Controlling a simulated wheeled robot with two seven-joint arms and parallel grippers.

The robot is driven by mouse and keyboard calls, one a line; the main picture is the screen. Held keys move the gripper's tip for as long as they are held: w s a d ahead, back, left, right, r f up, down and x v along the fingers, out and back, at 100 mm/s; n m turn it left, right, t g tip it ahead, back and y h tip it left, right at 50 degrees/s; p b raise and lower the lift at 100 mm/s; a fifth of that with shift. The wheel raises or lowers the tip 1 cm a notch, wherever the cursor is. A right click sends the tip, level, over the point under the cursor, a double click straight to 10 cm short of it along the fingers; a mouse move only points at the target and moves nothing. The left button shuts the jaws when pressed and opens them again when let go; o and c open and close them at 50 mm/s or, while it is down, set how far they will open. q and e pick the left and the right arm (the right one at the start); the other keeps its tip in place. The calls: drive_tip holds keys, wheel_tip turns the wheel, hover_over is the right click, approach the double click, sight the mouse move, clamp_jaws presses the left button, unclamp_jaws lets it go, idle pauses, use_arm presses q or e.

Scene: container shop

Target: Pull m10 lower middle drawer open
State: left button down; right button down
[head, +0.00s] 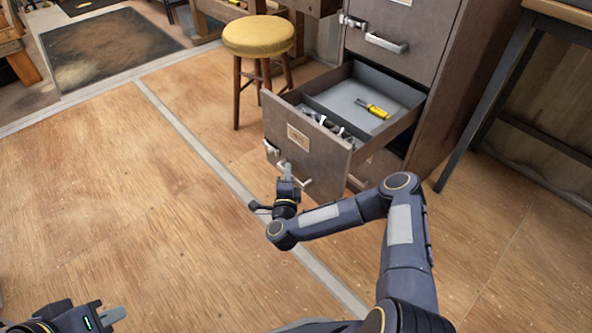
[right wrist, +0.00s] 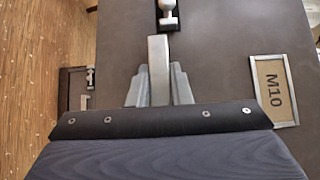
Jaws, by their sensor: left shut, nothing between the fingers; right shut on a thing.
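The M10 drawer (head: 305,150) of the grey-brown filing cabinet stands pulled well out. Its front carries a framed label, which reads M10 in the right wrist view (right wrist: 274,91). My right gripper (head: 287,176) is at the pale bar handle (head: 306,182) low on that front. In the right wrist view, its fingers (right wrist: 159,88) are shut on the handle bar (right wrist: 158,58). Inside the drawer lie a yellow-handled tool (head: 373,109) and several small grey items. My left gripper (head: 112,317) is shut and empty at the bottom left, away from the cabinet.
A closed drawer (head: 410,25) with its own handle is above the open one. A yellow-topped stool (head: 258,36) stands left of the cabinet. A dark-legged table (head: 490,90) stands to the right. The wooden floor in front and left is clear.

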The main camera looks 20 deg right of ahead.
drive_tip(key=shift+s+a, duration=0.15)
drive_tip(key=shift+a, duration=0.2)
drive_tip(key=c, duration=1.3)
unclamp_jaws()
drive_tip(key=p+v, duration=0.2)
drive_tip(key=v, duration=0.5)
drive_tip(key=shift+s+a, duration=0.15)
drive_tip(key=shift+s, duration=0.25)
